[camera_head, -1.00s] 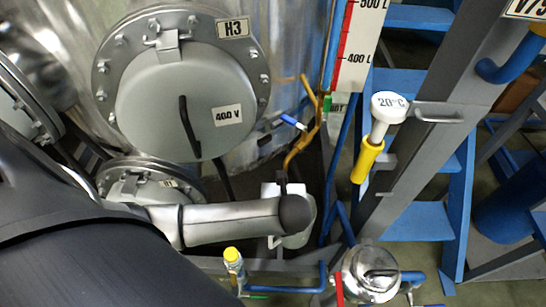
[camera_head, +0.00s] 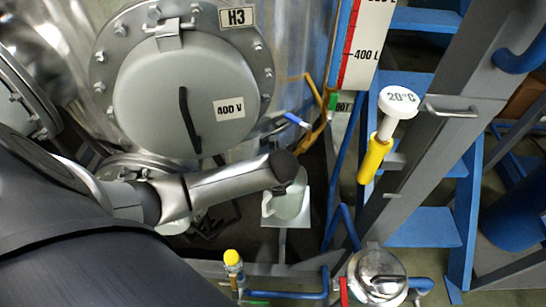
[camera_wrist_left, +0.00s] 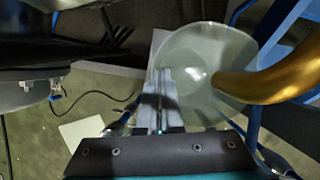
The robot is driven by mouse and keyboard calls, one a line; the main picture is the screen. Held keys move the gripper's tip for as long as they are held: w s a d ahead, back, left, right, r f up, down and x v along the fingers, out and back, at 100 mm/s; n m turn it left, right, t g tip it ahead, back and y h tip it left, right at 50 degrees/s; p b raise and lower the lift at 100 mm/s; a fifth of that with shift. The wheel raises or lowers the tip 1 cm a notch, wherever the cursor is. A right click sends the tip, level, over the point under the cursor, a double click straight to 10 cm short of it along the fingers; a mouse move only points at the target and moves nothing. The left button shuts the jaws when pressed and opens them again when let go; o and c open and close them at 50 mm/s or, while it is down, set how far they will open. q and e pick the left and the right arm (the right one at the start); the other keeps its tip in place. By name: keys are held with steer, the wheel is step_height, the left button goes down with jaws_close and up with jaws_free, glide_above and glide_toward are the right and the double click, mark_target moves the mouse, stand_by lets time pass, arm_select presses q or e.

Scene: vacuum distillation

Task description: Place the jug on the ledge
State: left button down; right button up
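The jug (camera_head: 285,208) is pale, translucent and roughly upright. In the head view it is in front of the white ledge (camera_head: 306,216), within its outline; I cannot tell whether its base touches. In the left wrist view I look into the jug's round opening (camera_wrist_left: 203,68). My left gripper (camera_wrist_left: 160,100) has its fingers close together at the jug's near side, shut on it; the exact grip spot is unclear. In the head view my dark wrist end hides most of that gripper. My right gripper is not in view.
A golden bent pipe (camera_wrist_left: 265,86) reaches over the jug's opening; it shows yellow in the head view (camera_head: 311,136). A blue-handled valve (camera_head: 297,120) is nearby. The large tank with hatch H3 (camera_head: 185,95) stands behind. Blue pipes and stairs (camera_head: 425,222) are to the right.

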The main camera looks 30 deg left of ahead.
arm_select(q)
steer(key=c, duration=1.5)
jaws_free()
steer(key=shift+f, duration=0.1)
steer(key=shift+c, duration=0.2)
steer(key=o, duration=0.5)
steer(key=shift+c, duration=0.2)
steer(key=p+v, duration=0.4)
steer(key=v, duration=0.8)
steer(key=shift+p, duration=0.3)
